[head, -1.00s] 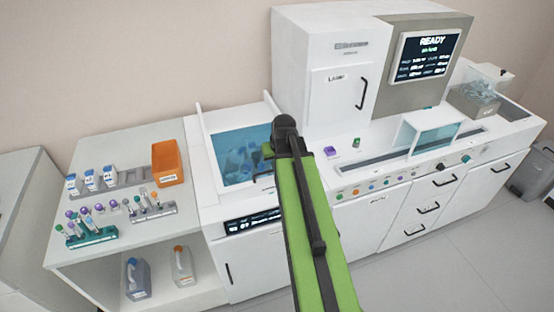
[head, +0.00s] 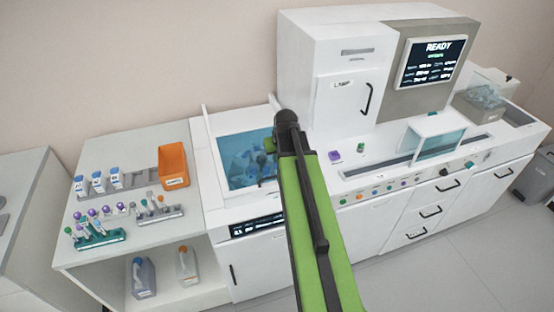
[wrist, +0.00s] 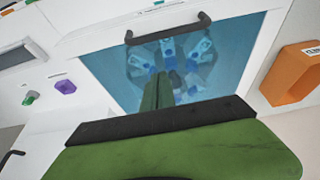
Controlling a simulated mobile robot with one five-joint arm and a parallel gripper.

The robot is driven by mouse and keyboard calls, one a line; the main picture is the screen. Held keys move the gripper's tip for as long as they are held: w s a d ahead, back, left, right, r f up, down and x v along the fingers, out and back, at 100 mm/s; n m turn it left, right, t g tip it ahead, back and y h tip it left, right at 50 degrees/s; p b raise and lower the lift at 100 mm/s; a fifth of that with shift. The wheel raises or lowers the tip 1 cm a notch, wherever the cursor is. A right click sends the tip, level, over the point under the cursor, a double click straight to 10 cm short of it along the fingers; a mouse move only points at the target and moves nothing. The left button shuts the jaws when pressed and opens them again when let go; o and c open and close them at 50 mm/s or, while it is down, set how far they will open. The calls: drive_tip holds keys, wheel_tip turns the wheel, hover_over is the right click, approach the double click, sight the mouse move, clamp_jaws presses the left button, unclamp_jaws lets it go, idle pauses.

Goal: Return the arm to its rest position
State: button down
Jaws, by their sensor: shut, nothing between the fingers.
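My green arm reaches up from the bottom of the head view to the front of the white machine. My gripper (wrist: 160,92) shows in the wrist view as two dark green fingers, close together with nothing between them. It is in front of the blue see-through lid (wrist: 225,60), behind which blue and white tube holders sit in a ring. The lid also shows in the head view (head: 240,158), partly hidden by the end of my arm. I cannot tell the exact gap between the fingers and the lid.
An orange bin (head: 173,165) and teal tube rack (head: 100,238) stand on the left bench. A tall white cabinet (head: 335,60) with a READY screen (head: 432,62) rises behind my arm. Purple (head: 335,156) and green (head: 361,147) caps sit on the counter at right. Grey floor is open at lower right.

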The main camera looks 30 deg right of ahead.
sight(236, 192)
drive_tip(key=p+v, duration=0.5)
drive_tip(key=v, duration=0.2)
drive_tip(key=shift+s+r, duration=0.25)
drive_tip(key=shift+r, duration=0.05)
